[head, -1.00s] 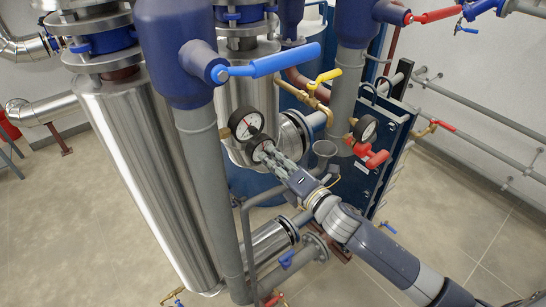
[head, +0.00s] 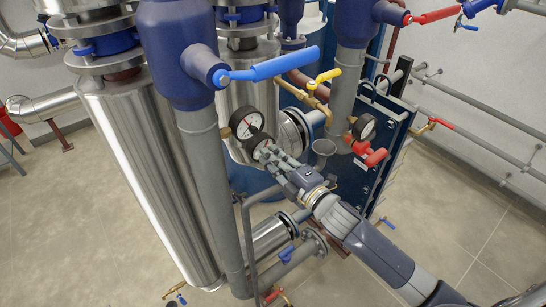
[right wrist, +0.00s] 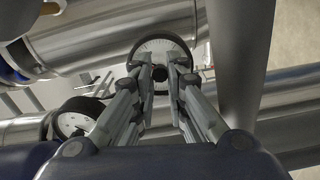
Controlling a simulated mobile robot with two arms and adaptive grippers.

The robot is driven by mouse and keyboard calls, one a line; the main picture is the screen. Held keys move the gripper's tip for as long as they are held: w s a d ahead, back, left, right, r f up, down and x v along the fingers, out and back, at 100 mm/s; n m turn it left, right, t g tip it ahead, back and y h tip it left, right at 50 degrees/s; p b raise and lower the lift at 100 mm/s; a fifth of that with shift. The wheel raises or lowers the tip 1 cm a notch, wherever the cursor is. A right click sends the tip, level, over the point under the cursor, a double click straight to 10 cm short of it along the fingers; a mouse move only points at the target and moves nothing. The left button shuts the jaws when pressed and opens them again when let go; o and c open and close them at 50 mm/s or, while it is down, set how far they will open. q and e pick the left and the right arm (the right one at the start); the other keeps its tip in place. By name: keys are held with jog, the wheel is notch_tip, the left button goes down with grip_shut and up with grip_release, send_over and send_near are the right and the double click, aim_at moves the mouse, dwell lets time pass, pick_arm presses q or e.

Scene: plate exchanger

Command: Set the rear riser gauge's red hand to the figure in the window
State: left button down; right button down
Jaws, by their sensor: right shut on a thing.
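A round gauge (head: 262,148) with a pale face and dark rim is in front of my right gripper (head: 267,155) in the head view. In the right wrist view this gauge (right wrist: 160,46) faces me, and my right fingertips (right wrist: 161,74) are closed on the dark knob (right wrist: 160,80) at its middle. The fingers hide part of the dial; its hand and any figure in a window cannot be read. Just above and left, a larger white gauge (head: 246,122) shows a red hand. My left gripper is not in view.
Another gauge (head: 364,128) sits by a red valve handle (head: 375,158) to the right. A grey riser pipe (head: 208,175) stands left of my right gripper. A blue lever (head: 270,66) and a yellow lever (head: 325,77) are above. In the wrist view another dial (right wrist: 73,123) is lower left.

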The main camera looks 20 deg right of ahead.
dwell(0.3)
jog(key=c, duration=1.6)
grip_release()
jog(key=shift+o, duration=0.2)
jog(key=v, duration=0.8)
jog(key=shift+d+r, duration=0.1)
jog(key=shift+r, duration=0.05)
